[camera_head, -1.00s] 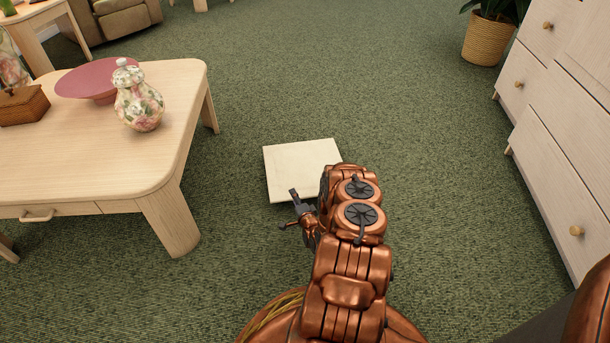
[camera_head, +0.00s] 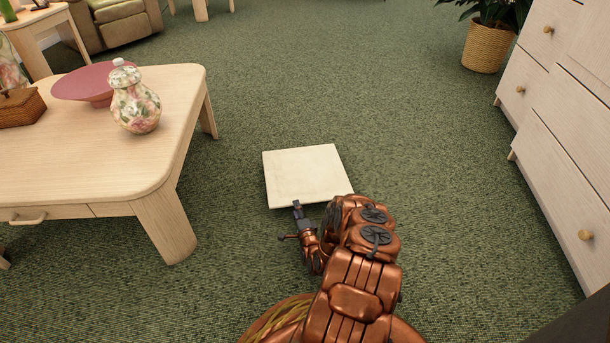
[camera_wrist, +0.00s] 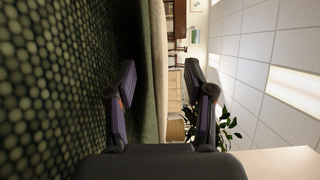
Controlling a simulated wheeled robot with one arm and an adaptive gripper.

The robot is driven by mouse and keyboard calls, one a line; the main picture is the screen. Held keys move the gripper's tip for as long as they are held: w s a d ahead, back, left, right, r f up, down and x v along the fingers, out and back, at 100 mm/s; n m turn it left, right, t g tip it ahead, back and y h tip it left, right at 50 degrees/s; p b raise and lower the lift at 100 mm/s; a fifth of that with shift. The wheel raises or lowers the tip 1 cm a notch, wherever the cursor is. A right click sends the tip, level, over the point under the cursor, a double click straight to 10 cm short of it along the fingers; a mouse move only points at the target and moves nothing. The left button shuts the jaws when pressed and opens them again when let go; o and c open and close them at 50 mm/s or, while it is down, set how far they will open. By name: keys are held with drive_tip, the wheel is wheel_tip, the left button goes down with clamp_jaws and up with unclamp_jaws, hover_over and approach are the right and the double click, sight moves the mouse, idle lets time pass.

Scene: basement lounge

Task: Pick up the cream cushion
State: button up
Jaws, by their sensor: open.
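The cream cushion (camera_head: 304,175) is a flat square lying on the green carpet, right of the coffee table. In the wrist view the cushion (camera_wrist: 158,60) shows edge-on as a pale upright band between the fingers, as the picture is turned sideways. My gripper (camera_head: 297,206) is at the cushion's near edge in the head view; I cannot tell whether it touches. In the wrist view my gripper (camera_wrist: 160,80) has its two dark fingers apart with nothing clamped between them. My arm hides a little of the cushion's near right corner.
A pale wooden coffee table (camera_head: 150,182) stands at left, with a floral jar (camera_head: 134,104), a pink bowl (camera_head: 85,83) and a brown box (camera_head: 20,108). A pale drawer unit (camera_head: 560,150) stands at right. A potted plant (camera_head: 486,45) is behind it. Carpet beyond the cushion is clear.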

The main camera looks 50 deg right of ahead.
drive_tip(key=b+x, duration=0.1)
drive_tip(key=x, duration=0.2)
drive_tip(key=shift+d+f, duration=0.15)
drive_tip(key=shift+f, duration=0.05)
drive_tip(key=shift+w+d+r, duration=0.1)
drive_tip(key=shift+w, duration=0.2)
drive_tip(key=shift+c, duration=0.4)
clamp_jaws()
